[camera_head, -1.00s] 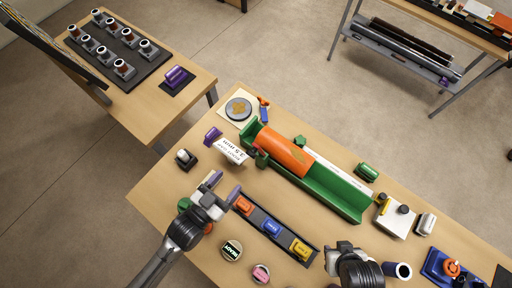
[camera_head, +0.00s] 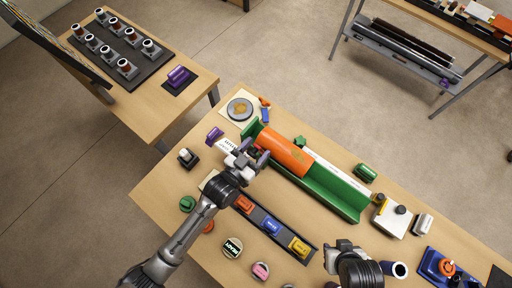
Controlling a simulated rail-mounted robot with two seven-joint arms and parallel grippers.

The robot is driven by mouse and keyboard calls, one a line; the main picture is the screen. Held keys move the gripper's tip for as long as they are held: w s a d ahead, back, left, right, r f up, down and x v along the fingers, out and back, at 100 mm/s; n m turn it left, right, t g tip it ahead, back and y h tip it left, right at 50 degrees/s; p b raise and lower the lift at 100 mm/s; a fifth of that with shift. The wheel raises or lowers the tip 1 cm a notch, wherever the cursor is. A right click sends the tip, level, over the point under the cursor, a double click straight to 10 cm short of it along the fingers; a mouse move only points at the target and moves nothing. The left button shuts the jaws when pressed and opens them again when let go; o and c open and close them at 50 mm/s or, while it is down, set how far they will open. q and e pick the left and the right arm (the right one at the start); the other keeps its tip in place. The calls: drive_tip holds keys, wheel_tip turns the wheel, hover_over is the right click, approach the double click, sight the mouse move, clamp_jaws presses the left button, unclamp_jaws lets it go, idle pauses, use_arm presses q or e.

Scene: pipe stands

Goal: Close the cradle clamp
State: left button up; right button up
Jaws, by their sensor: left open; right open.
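A green cradle (camera_head: 338,196) lies diagonally on the table with an orange pipe (camera_head: 284,152) resting in its left part. The cradle's clamp is near the pipe's left end; it is mostly hidden behind my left gripper, and I cannot tell its position. My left gripper (camera_head: 254,156) is open at the cradle's near left side, close to a dark red part there; I cannot tell whether it touches. My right gripper (camera_head: 340,246) is at the table's lower middle, apart from the cradle, with its fingers seen poorly.
A dark tray (camera_head: 314,252) with red, blue and yellow blocks lies in front of the cradle. A purple block (camera_head: 214,135) and a black dispenser (camera_head: 187,157) stand at left. A white box (camera_head: 392,217) and a green cylinder (camera_head: 366,173) stand at right.

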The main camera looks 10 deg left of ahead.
use_arm(q)
drive_tip(key=shift+c, duration=0.2)
clamp_jaws()
idle(0.5)
